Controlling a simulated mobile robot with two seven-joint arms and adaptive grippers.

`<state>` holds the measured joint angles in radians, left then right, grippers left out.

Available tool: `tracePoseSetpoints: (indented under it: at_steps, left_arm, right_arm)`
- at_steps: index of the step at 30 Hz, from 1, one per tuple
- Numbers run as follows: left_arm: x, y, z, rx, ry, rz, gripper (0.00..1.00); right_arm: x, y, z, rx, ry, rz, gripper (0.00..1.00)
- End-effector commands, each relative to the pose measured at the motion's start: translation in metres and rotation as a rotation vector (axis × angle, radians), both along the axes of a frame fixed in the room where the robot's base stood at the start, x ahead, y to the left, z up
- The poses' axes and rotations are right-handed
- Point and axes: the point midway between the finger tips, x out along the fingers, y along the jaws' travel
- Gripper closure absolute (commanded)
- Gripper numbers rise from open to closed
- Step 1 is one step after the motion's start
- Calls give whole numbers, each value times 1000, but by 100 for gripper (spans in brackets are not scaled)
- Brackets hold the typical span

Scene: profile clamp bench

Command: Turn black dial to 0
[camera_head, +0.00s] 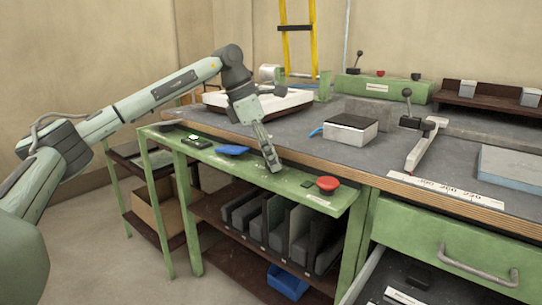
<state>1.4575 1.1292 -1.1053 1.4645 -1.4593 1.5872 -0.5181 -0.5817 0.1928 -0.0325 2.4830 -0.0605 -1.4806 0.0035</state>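My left gripper (273,164) reaches down from the upper left to the narrow green panel (290,178) along the front of the bench. Its fingertips are at or just above the panel's surface, between a blue part and a red button. The fingers look close together, but from this side I cannot tell whether they are shut or hold anything. No black dial is clearly seen; the spot at the fingertips is hidden by the gripper. A small black piece (308,183) lies beside the red button (327,183). My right gripper is not in view.
An open drawer (440,245) juts out lower right.

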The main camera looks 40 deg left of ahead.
Motion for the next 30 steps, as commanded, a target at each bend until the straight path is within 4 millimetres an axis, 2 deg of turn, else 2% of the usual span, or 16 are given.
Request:
tracePoseSetpoints:
  at_steps: [1, 6, 17, 24, 30]
  left_arm:
    - [0, 0, 0, 0, 0, 0, 77]
    - [0, 0, 0, 0, 0, 0, 97]
    - [0, 0, 0, -1, 1, 62, 97]
    - [-1, -2, 0, 0, 0, 224, 97]
    - [-2, -3, 0, 0, 0, 409, 97]
  right_arm:
    - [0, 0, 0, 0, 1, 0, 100]
    - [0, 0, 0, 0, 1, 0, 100]
    - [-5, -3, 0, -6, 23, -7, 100]
    - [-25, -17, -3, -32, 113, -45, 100]
    - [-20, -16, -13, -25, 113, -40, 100]
